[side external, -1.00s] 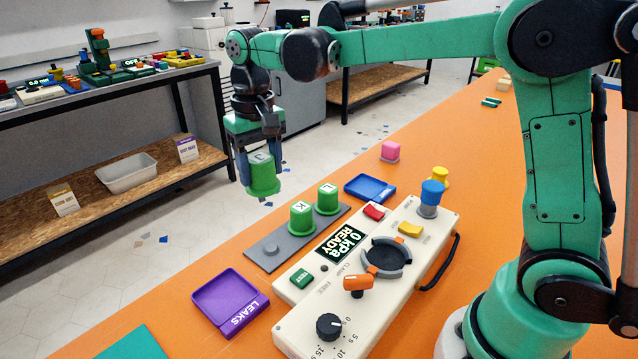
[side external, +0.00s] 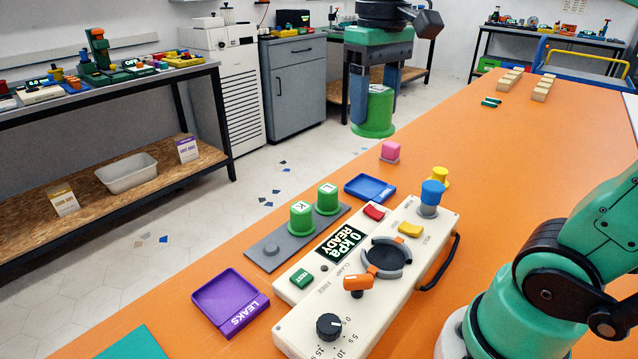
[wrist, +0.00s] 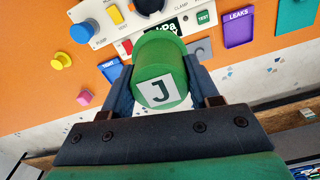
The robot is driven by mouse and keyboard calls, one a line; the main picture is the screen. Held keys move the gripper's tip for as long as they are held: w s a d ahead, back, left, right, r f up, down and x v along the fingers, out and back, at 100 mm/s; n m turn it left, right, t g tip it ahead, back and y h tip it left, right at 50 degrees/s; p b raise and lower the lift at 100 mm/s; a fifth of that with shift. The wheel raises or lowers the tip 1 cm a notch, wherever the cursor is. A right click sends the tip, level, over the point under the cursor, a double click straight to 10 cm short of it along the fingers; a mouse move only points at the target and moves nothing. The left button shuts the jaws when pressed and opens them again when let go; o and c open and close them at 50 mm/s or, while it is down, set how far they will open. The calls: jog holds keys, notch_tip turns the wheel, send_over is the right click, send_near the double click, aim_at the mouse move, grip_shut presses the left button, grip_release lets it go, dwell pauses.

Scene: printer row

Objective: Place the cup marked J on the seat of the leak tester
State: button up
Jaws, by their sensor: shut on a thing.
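My gripper (side external: 376,95) is shut on the green cup marked J (side external: 376,112), held upright in the air beyond the tester. In the wrist view the cup (wrist: 160,78) sits between the fingers with its J label facing the camera. The leak tester (side external: 318,296) is a cream box whose display reads "0 kPa READY". Its seat (side external: 386,257) is a dark round recess with a grey rim, and looks empty. An orange clamp handle (side external: 357,283) stands beside the seat.
Green cups K (side external: 301,217) and L (side external: 327,198) stand on a grey rack (side external: 268,252). A purple LEAKS tray (side external: 230,300), a blue tray (side external: 370,188), a pink block (side external: 390,151) and a yellow knob (side external: 440,176) are nearby. A blue-topped pump (side external: 431,196) rises from the tester's far end.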

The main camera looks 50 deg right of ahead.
aim_at(385, 257)
jog(key=s, duration=0.4)
jog(key=f, duration=2)
jog(key=shift+s+d+f, duration=0.15)
jog(key=shift+d, duration=0.25)
jog(key=shift+f, duration=0.15)
jog(key=o, duration=1.2)
jog(key=shift+o, duration=0.2)
